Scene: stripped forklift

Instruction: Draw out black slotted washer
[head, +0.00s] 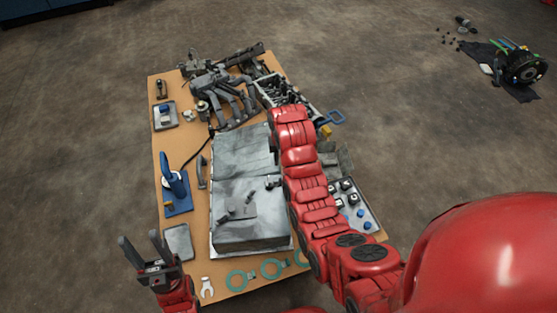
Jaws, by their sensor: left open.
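I cannot pick out a black slotted washer for certain. Small black pieces lie with blue ones in a shallow tray (372,226) at the right of the workbench, too small to tell apart. Several green ring-shaped parts with gaps (236,280) lie along the bench's front edge. My left gripper (141,241) is open and empty at the bench's front left corner, fingers pointing up. My right arm reaches across the bench's right side, over part of what lies there; its gripper cannot be made out.
The wooden workbench (165,142) holds a large grey metal block (240,165) in the middle. A blue press-like tool (177,187) and a small empty tray (178,242) stand at left. Grey machine parts (225,95) crowd the far end.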

